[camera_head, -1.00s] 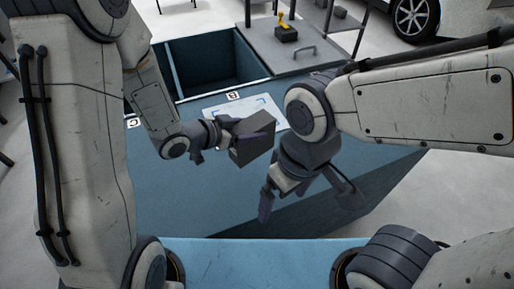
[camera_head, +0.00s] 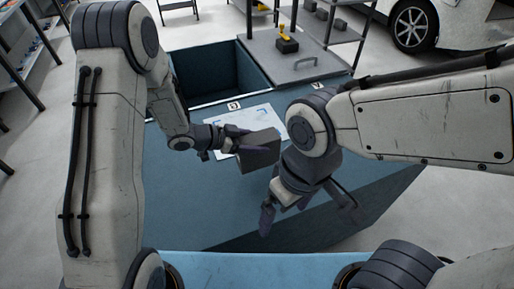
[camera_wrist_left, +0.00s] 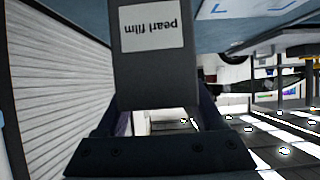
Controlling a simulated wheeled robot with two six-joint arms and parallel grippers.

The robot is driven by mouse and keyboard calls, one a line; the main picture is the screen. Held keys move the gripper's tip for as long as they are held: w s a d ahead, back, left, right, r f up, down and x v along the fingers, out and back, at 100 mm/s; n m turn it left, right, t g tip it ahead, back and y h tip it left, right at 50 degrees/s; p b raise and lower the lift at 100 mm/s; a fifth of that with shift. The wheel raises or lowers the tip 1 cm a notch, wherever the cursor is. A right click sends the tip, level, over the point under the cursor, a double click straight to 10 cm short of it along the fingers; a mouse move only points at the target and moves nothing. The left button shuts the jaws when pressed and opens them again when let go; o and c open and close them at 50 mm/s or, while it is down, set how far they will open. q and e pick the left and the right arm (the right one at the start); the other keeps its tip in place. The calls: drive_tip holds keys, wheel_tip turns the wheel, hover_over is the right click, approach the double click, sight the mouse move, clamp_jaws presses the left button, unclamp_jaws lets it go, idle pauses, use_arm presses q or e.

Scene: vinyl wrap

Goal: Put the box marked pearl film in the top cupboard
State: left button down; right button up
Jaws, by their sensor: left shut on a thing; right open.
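The dark grey box (camera_head: 260,152) is in my left gripper (camera_head: 230,141), held above the blue workbench near the white sheet. In the left wrist view the box (camera_wrist_left: 155,75) has a pale label reading "pearl film", upside down in the picture. My left gripper (camera_wrist_left: 160,112) is shut on the box's near end there. My right gripper (camera_head: 307,212) is open and empty, to the right of and lower than the box in the head view. I cannot make out a top cupboard in either view.
A yellow-handled tool (camera_head: 287,42) stands farther back. Shelving (camera_head: 22,80) stands at the left.

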use_arm(q)
drive_tip(key=shift+w+d+f, duration=0.15)
drive_tip(key=shift+w+f, duration=0.05)
drive_tip(key=shift+w, duration=0.15)
drive_tip(key=shift+f, duration=0.25)
drive_tip(key=shift+w+f, duration=0.1)
drive_tip(key=shift+f, duration=1.7)
drive_tip(key=shift+f, duration=0.2)
unclamp_jaws()
